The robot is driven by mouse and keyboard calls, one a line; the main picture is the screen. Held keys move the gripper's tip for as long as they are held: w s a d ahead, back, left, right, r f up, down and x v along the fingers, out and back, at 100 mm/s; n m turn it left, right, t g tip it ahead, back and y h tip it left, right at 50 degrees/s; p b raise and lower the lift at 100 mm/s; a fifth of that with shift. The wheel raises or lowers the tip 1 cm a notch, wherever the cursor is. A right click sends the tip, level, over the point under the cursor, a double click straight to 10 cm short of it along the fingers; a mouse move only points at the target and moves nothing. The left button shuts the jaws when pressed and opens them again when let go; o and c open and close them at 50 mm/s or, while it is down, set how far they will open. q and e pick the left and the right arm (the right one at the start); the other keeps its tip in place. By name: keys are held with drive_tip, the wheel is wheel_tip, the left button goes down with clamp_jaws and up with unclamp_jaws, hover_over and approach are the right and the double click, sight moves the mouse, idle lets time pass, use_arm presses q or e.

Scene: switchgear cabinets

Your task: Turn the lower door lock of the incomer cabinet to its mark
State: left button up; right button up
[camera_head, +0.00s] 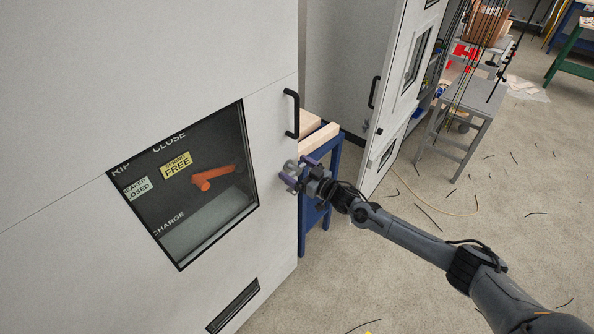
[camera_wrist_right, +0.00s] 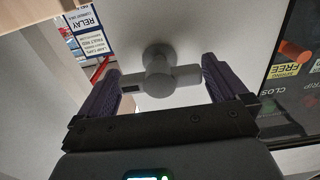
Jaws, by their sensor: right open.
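The incomer cabinet door (camera_head: 100,75) is the pale grey door on the left with a dark window. Its lower lock (camera_head: 290,168) is a grey knob with a crossbar, near the door edge below the black handle. In the right wrist view the lock (camera_wrist_right: 157,76) shows from the front, its bar lying across the picture. My right gripper (camera_head: 298,171) is open, with one purple finger at each end of the bar. I cannot tell whether the fingers touch it. I cannot make out the mark. My left gripper is out of view.
A black door handle (camera_head: 292,114) stands out just above the lock. A blue table (camera_head: 325,175) with wooden blocks is behind the door edge. Another cabinet (camera_head: 402,80) and a grey trolley (camera_head: 458,125) stand farther right. Loose wire pieces lie on the floor.

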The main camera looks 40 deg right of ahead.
drive_tip(key=shift+c, duration=0.3)
drive_tip(key=c, duration=0.7)
